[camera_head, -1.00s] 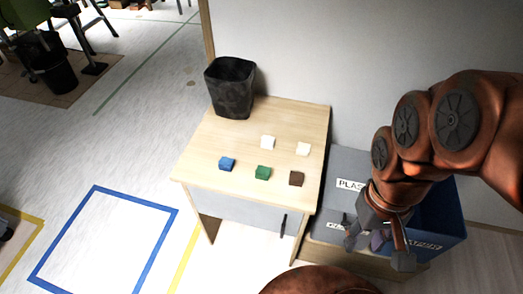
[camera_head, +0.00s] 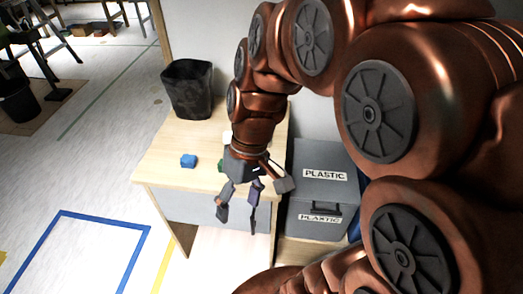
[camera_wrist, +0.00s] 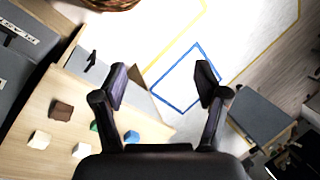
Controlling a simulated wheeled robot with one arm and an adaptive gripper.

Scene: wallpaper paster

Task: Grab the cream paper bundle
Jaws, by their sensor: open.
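Two pale blocks sit on the wooden table in the wrist view. The one beside the brown block looks creamier and is likely the cream paper bundle (camera_wrist: 39,140); the other looks whiter (camera_wrist: 81,150). Their shades are hard to tell apart. In the head view my arm hides the creamier one, and only a sliver of a pale block (camera_head: 227,136) shows. My gripper (camera_head: 238,208) is open and empty in front of the table's front edge, fingers pointing down. In the wrist view, its two fingers (camera_wrist: 162,76) are spread apart, with the blocks off to the lower left.
A blue block (camera_head: 188,161), a partly hidden green block (camera_head: 221,166) and a brown block (camera_wrist: 62,110) share the table (camera_head: 165,150). A black bin (camera_head: 187,92) stands at its back. Grey plastic bins (camera_head: 322,175) stand right of it. Open floor lies left.

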